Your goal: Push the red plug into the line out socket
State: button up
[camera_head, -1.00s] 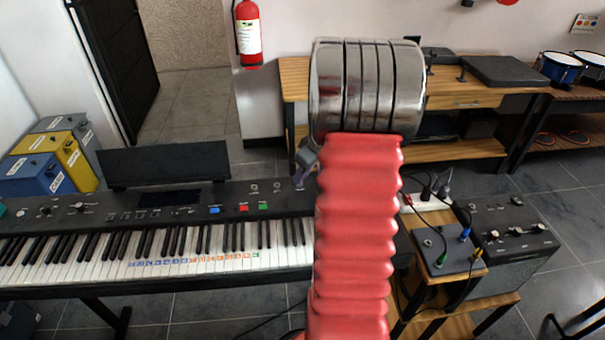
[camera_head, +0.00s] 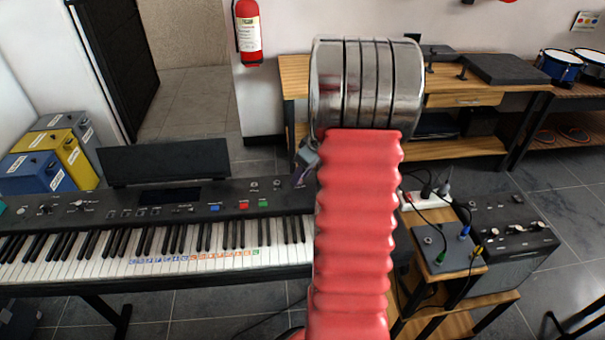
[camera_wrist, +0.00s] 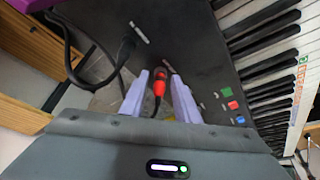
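The red plug (camera_wrist: 159,87) is between the two pale lavender fingers of my gripper (camera_wrist: 160,78) in the wrist view. The fingers appear closed on its sides, and its dark cable runs back between them. The plug's front end is close to the dark top panel of the keyboard (camera_wrist: 185,40), near a small white label (camera_wrist: 168,67). The line out socket itself is hidden or too small to make out, so I cannot tell whether the plug touches it. In the head view, my gripper (camera_head: 303,178) shows only partly beside my red arm, over the keyboard's right end (camera_head: 280,192).
A black plug (camera_wrist: 127,46) with its cable sits at the panel beside another label. In the head view, a wooden stand with a small box (camera_head: 447,248) and cables is right of my arm. A black amplifier (camera_head: 510,230) stands farther right.

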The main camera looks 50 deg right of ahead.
jog(key=shift+o, duration=0.7)
jog(key=shift+r, duration=0.1)
jog(key=shift+s+r, duration=0.1)
jog(key=shift+r, duration=0.3)
jog(key=v, duration=1.2)
jog(key=shift+s+r, duration=0.25)
jog(key=shift+r, duration=0.1)
